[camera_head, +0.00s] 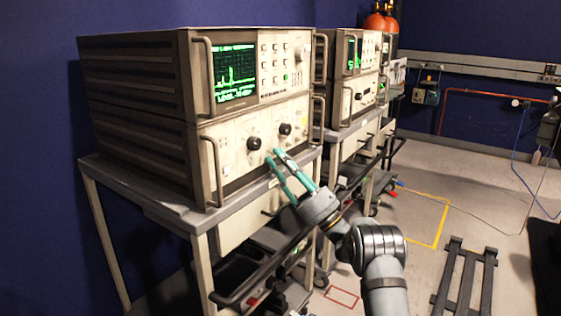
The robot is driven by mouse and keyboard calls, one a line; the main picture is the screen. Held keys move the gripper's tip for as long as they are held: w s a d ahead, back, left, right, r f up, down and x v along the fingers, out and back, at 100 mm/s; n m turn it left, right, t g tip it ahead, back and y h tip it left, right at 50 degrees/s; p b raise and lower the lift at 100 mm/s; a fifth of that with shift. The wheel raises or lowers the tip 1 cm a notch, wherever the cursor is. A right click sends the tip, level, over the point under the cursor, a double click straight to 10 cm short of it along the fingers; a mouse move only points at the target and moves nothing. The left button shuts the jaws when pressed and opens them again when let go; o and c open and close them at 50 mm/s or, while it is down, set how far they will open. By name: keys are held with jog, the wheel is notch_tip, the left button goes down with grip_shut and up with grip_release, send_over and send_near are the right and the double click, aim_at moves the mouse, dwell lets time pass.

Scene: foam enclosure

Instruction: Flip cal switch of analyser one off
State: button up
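The nearest analyser (224,75) is a stacked pair of beige rack units on a cart, with a lit green screen (234,72) in the upper unit. The lower front panel (232,137) carries two black knobs (285,129) and several small controls. I cannot make out which small control is the cal switch, nor its position; my fingers may cover part of that area. My gripper (275,156) has two teal fingers pointing up and left at the lower panel, just below the right knob. The fingers stand apart with nothing visible between them. I cannot tell whether the tips touch the panel.
Metal handles (212,171) stick out at the panel's sides. The grey cart top (180,208) and its dark front rail (262,270) lie near my arm. A second analyser (357,60) stands behind on another cart. Open floor lies to the right, with a black frame (466,280).

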jog(key=shift+f, duration=0.1)
jog(key=v, duration=0.8)
jog(key=shift+a, duration=0.1)
jog(key=x, duration=0.8)
jog(key=shift+r, duration=0.2)
jog(key=shift+s, duration=0.1)
